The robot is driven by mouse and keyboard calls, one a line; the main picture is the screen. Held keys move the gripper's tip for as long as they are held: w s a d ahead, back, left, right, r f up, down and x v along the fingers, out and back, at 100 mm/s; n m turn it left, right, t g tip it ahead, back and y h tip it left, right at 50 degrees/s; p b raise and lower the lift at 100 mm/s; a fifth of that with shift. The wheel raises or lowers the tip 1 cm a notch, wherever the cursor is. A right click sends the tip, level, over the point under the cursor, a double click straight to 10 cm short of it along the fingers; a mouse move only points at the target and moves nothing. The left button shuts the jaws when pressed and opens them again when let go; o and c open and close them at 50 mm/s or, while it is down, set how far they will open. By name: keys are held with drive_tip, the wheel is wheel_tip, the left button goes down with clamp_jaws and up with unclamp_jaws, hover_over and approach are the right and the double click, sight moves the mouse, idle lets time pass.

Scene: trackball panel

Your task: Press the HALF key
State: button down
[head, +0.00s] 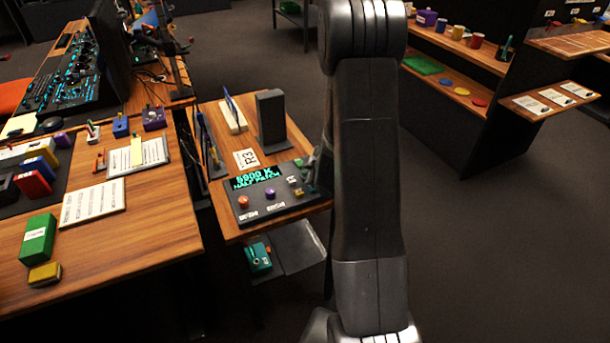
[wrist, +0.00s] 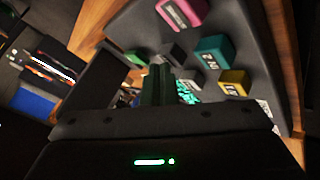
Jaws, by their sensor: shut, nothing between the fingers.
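The dark control panel (head: 275,208) lies on the small wooden table, and its lit display (head: 256,178) reads "6900 K" and "HALF PATCH". In the wrist view the panel carries a pink key (wrist: 183,13), a teal key (wrist: 213,56), a yellow key (wrist: 235,82) and a small green key (wrist: 135,57). The key labels are too small to read surely, so I cannot tell which is HALF. My gripper (wrist: 160,82) is shut and empty, with its fingers over the panel near a black key (wrist: 173,52). In the head view my arm hides most of the gripper.
An orange knob (head: 244,202) and a purple knob (head: 270,193) stand on the panel's front part. A dark upright block (head: 270,116) and an "R3" card (head: 246,158) are behind it. A cluttered desk (head: 150,225) is at left; open floor (head: 500,250) is at right.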

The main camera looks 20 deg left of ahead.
drive_tip(key=shift+r+p, duration=0.6)
drive_tip(key=shift+r, duration=0.2)
drive_tip(key=shift+r, duration=0.1)
wheel_tip(320, 180, up, 5)
drive_tip(key=p, duration=0.4)
drive_tip(key=shift+p, duration=0.3)
